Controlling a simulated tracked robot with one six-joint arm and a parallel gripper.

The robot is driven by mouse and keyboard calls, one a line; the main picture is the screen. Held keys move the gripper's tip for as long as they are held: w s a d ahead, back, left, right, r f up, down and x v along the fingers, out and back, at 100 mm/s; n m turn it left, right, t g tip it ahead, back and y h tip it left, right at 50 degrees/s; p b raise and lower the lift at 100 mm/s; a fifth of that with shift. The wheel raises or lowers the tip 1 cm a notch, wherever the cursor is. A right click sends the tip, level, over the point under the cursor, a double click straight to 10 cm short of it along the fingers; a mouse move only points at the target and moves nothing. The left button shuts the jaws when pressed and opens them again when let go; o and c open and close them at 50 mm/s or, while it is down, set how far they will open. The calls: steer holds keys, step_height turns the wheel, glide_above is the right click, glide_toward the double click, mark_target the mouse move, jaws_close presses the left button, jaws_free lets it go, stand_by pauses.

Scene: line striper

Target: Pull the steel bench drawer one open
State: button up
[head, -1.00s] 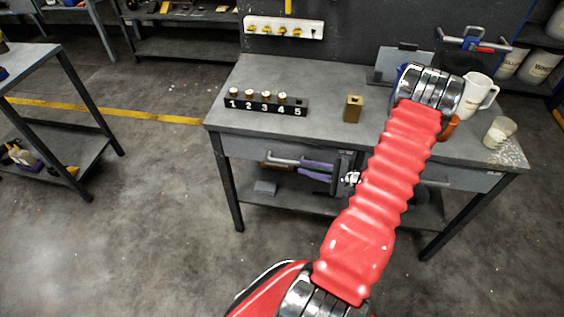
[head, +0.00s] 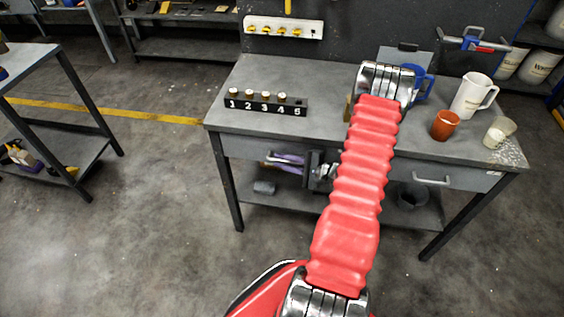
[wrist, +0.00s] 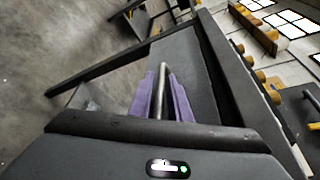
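The steel bench (head: 335,100) has a left drawer (head: 240,148), which looks shut, with a bar handle (head: 272,160) on its front. My gripper (head: 288,160) is at this handle, its purple fingers partly covering it in the head view. In the wrist view, the handle (wrist: 162,85) runs between the two fingers of my gripper (wrist: 162,98). The fingers look open around the bar, and contact cannot be made out. A right drawer (head: 465,180) with its own handle (head: 432,181) also looks shut.
On the bench top stand a numbered block (head: 266,106), an orange cup (head: 445,125), a white pitcher (head: 472,96) and a blue mug (head: 422,84). A lower shelf (head: 325,203) lies under the drawers. The floor in front is clear.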

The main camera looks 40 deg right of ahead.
jaws_close()
stand_by(0.3)
